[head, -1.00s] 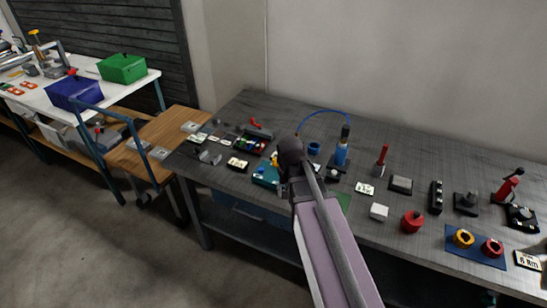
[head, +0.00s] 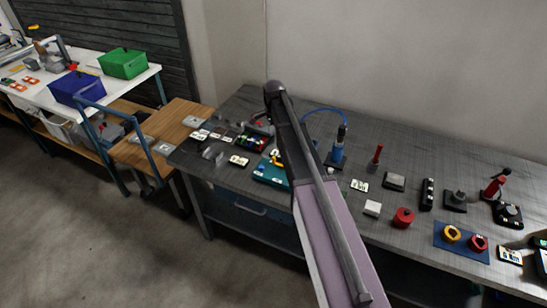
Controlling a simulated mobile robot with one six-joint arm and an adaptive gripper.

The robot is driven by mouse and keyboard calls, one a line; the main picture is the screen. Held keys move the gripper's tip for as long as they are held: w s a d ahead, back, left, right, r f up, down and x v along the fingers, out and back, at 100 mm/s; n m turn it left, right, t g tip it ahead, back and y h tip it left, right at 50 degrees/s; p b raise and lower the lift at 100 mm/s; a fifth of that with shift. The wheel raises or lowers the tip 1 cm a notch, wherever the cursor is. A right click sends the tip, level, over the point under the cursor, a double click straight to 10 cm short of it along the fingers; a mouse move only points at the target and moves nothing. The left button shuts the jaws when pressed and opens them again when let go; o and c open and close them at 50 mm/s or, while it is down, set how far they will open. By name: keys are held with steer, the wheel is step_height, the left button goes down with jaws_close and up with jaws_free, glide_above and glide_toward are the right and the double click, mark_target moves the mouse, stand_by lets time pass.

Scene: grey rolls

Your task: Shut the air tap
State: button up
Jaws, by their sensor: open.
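My arm reaches up from the bottom middle of the head view over the grey workbench (head: 300,215). Its far end stands above the back of the bench. I cannot make out my gripper's fingers. A teal block (head: 268,173) with a yellow part (head: 276,156) is partly hidden by my arm. I cannot tell for sure which part is the air tap or how its handle stands.
Right of my arm are a red-handled upright tool (head: 376,158), a white cube (head: 372,208), a red round piece (head: 403,218) and a blue mat (head: 438,237) with two rings. A wooden cart (head: 165,130) stands left of the bench. Open floor lies at front left.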

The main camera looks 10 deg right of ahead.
mark_target(274, 157)
steer(key=shift+f, duration=0.2)
step_height(274, 157, down, 14)
steer(key=b, duration=1.4)
steer(key=shift+r, duration=0.25)
jaws_close()
